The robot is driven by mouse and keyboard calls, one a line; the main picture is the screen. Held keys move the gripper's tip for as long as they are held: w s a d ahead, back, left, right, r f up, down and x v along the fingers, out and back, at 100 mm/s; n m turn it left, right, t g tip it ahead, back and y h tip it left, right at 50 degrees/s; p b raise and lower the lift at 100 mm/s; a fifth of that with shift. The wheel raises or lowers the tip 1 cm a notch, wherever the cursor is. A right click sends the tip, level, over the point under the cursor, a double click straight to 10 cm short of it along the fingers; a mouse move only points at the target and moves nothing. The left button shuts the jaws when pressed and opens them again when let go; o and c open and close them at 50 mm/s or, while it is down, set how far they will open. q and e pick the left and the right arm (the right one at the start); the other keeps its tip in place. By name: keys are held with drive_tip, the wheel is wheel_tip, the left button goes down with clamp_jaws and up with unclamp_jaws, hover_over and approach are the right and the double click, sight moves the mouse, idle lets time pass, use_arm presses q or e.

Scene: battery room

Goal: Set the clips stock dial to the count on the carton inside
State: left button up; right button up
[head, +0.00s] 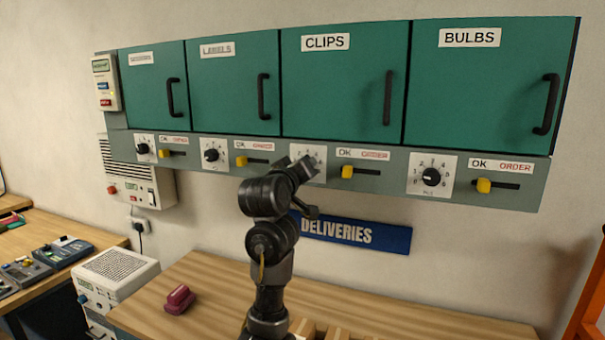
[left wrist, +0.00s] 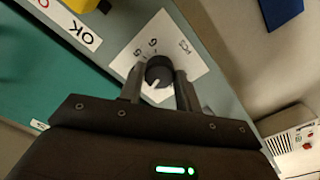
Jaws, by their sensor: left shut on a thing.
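The CLIPS cabinet (head: 345,85) has its green door shut, so its inside is hidden. The clips stock dial (head: 316,152) is on the grey strip below it, its knob covered by my left gripper (head: 303,168) in the head view. In the left wrist view my left gripper (left wrist: 160,82) has its fingers on both sides of the round black dial knob (left wrist: 158,70), shut on it. A white pointer mark shows on the knob; the plate digits are rotated and partly hidden, so I cannot tell the setting. My right gripper is not in view.
A yellow OK/ORDER slider (head: 347,172) is right of the dial, at its OK end. The BULBS dial (head: 431,176) is farther right. A blue DELIVERIES sign (head: 352,233) hangs below. The wooden bench (head: 215,275) holds a dark pink object (head: 179,299) and light brown boxes (head: 304,328).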

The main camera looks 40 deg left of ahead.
use_arm(q)
drive_tip(key=m+b, duration=0.1)
drive_tip(key=m, duration=0.2)
drive_tip(key=m+b, duration=0.1)
drive_tip(key=m, duration=0.2)
drive_tip(key=m+b, duration=0.1)
drive_tip(key=m, duration=0.3)
drive_tip(key=shift+f, duration=0.25)
drive_tip(key=shift+m, duration=0.4)
drive_tip(key=o, duration=1)
drive_tip(key=shift+a+r, duration=0.1)
drive_tip(key=shift+c, duration=0.2)
